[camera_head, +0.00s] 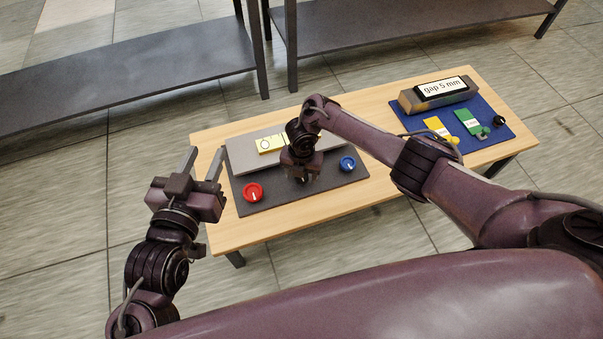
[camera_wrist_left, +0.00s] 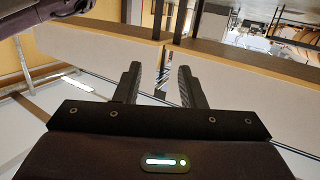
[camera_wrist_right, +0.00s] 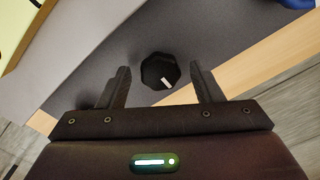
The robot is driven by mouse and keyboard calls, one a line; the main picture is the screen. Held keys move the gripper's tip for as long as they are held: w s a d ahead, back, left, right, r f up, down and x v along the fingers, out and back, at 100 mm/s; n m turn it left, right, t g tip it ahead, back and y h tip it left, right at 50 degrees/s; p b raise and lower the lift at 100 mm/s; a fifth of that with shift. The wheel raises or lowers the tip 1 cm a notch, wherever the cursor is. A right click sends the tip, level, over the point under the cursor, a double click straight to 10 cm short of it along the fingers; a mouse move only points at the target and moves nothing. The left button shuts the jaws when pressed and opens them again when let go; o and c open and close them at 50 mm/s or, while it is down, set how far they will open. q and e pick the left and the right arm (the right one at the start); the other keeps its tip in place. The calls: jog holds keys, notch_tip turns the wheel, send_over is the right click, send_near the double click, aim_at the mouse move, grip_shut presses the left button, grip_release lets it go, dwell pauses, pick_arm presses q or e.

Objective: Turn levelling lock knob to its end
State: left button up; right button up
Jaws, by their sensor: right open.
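A black faceted knob (camera_wrist_right: 159,72) with a white pointer mark stands on the dark panel (camera_head: 262,199). In the right wrist view it lies between the two fingertips of my right gripper (camera_head: 301,174), with a gap on each side. My right gripper is open above it, pointing down, and mostly hides it in the head view. A red knob (camera_head: 253,192) is at the panel's left and a blue knob (camera_head: 347,164) at its right. No label naming the knobs is readable. My left gripper (camera_head: 204,162) is open and empty, off the table's left edge.
A grey block with a yellow label (camera_head: 270,144) stands behind the knobs. On the table's right, a blue mat (camera_head: 480,106) holds a "gap 5 mm" display (camera_head: 442,88), yellow and green cards and small knobs. Dark shelves (camera_head: 150,72) stand behind the wooden table (camera_head: 258,233).

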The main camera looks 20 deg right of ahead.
jog(key=shift+r, duration=0.15)
notch_tip(320, 180, up, 3)
jog(key=shift+f+p, duration=0.2)
jog(key=shift+p, duration=0.55)
notch_tip(320, 180, up, 2)
jog(key=shift+r+p, duration=0.25)
jog(key=shift+p, duration=0.3)
jog(key=shift+r+p, duration=0.35)
jog(key=shift+r, duration=0.35)
pick_arm(q)
jog(key=s+a+f+g+y, duration=0.2)
jog(key=s+f+g, duration=0.3)
jog(key=f, duration=0.3)
jog(key=s+a+f+g+y, duration=0.1)
jog(key=s+f+g, duration=0.4)
jog(key=f, duration=0.3)
jog(key=shift+s+a+y, duration=0.35)
jog(key=shift+s+y, duration=0.05)
jog(key=shift+s, duration=0.4)
pick_arm(e)
jog(key=shift+r, duration=0.5)
